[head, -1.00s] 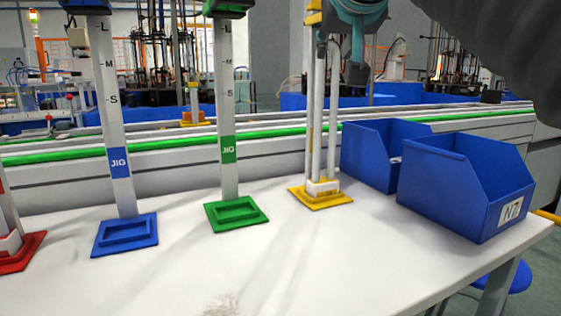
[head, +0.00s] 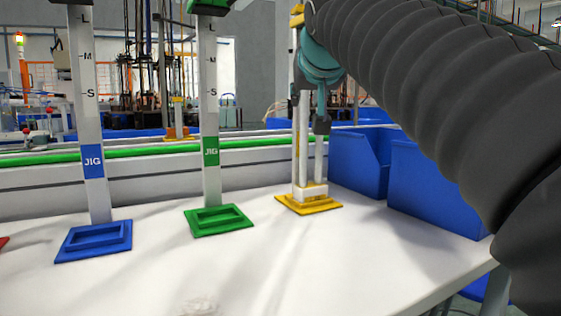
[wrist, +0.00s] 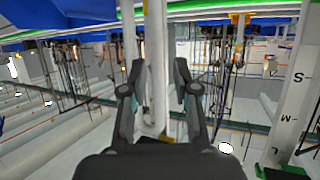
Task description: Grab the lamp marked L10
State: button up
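A white lamp made of slim upright tubes (head: 303,150) stands in a white block on a yellow base (head: 322,208) in the head view. No L10 mark is legible. My gripper (head: 310,110), teal with dark fingers, is at the upper part of the tubes and hides some of them. In the wrist view, which is upside down, my gripper (wrist: 157,85) has its two fingers spread on either side of the lamp's white tubes (wrist: 155,45). Gaps show beside the tubes, and a bend in one tube shows near the palm. I cannot tell whether a finger touches.
A green JIG stand (head: 210,130) and a blue JIG stand (head: 92,165) stand to the left on the white table (head: 200,270). Blue bins (head: 430,185) stand close on the right, partly behind my arm. A green-edged conveyor (head: 150,154) runs behind. The front table is clear.

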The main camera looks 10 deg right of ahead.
aim_at(305, 106)
jog(key=shift+d+b+x, duration=0.2)
jog(key=shift+b+x, duration=0.1)
jog(key=shift+x, duration=3.15)
jog(key=shift+r, duration=0.15)
grip_shut()
